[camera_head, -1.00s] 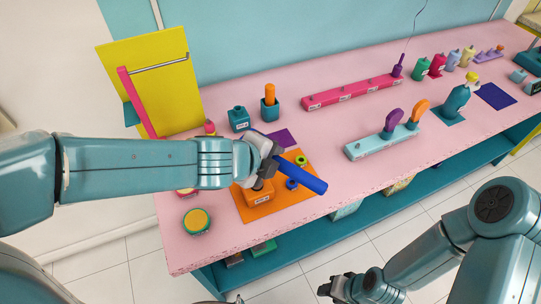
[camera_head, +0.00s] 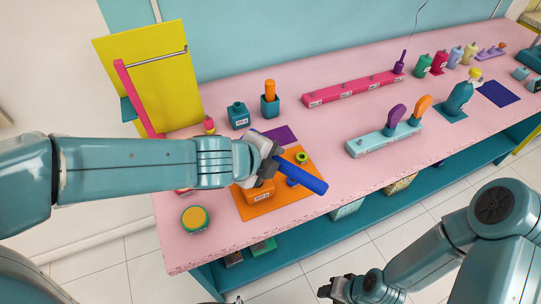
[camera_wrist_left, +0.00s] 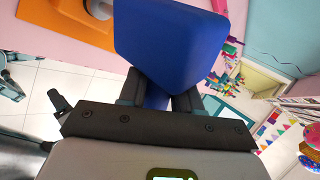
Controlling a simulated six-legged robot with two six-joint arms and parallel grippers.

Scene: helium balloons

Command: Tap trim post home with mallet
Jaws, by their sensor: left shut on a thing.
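The mallet's blue head (camera_head: 304,178) is held tilted in my left gripper (camera_head: 268,160) above an orange mat (camera_head: 262,208). In the left wrist view the blue head (camera_wrist_left: 168,38) fills the space past the shut fingers (camera_wrist_left: 160,88). An orange block (camera_head: 258,193) with a white label sits on the mat, partly behind my gripper. A short blue piece (camera_head: 292,183) shows just below the mallet, partly covered; I cannot tell whether it is the trim post. A small green ring-like piece (camera_head: 301,158) stands beyond the mallet. My right gripper (camera_head: 328,290) is low, off the table's front; its opening is unclear.
The pink table (camera_head: 340,135) has free room right of the mat. A light-blue rack (camera_head: 384,138), a long red rack (camera_head: 350,90) and teal pots (camera_head: 238,115) stand farther off. A yellow-topped round pad (camera_head: 195,218) sits near the front left corner.

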